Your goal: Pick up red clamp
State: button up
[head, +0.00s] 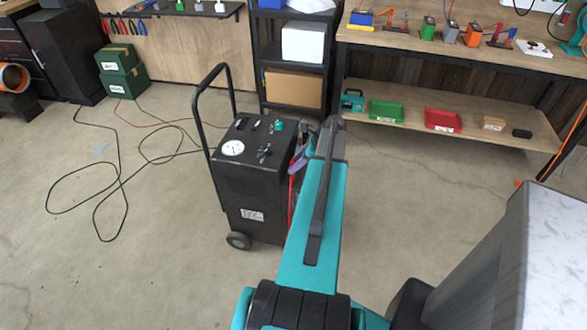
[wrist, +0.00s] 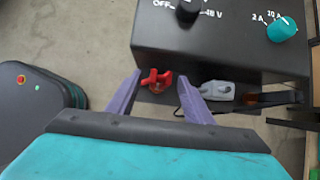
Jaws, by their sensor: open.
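The red clamp (wrist: 155,80) shows in the wrist view beside the front edge of the black charger cart (wrist: 220,50), near a dark ledge. My gripper (wrist: 159,77) is open, with one purple finger on each side of the clamp in the picture; I cannot tell whether the fingers touch it. In the head view my gripper (head: 300,158) is at the right side of the cart (head: 255,190), mostly hidden by my teal arm. A red strip, perhaps a cable, runs down there; the clamp itself is not clear.
A grey clamp (wrist: 216,90) sits just right of the red one. The cart's tall handle (head: 197,120) rises at its left. Black cables (head: 120,180) lie on the floor at left. A workbench with a lower shelf (head: 400,125) stands behind at right.

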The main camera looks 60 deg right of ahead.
jog(key=shift+x, duration=1.3)
grip_shut()
